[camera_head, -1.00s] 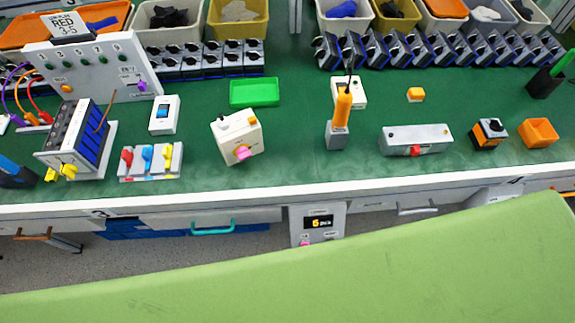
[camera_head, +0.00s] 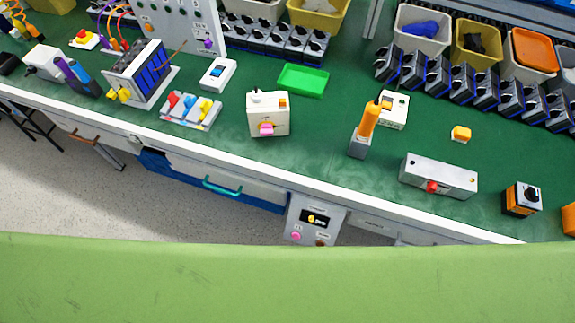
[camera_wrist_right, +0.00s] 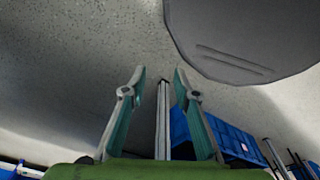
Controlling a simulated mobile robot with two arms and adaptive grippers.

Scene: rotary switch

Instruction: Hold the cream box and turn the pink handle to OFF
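The cream box (camera_head: 268,117) stands upright on the green workbench, left of centre in the head view. The pink handle (camera_head: 267,129) is on its front face, towards the bench's near edge. The handle's exact setting is too small to read. My right gripper (camera_wrist_right: 160,80) shows in the right wrist view with its two fingers apart and nothing between them. It points at grey floor, away from the box. My left gripper is in neither current view.
A green tray (camera_head: 303,80) lies behind the box. A switch block with coloured levers (camera_head: 190,109) stands to its left. An orange-handled tool (camera_head: 364,127) stands to its right. A blue crate (camera_wrist_right: 228,138) is near my right gripper.

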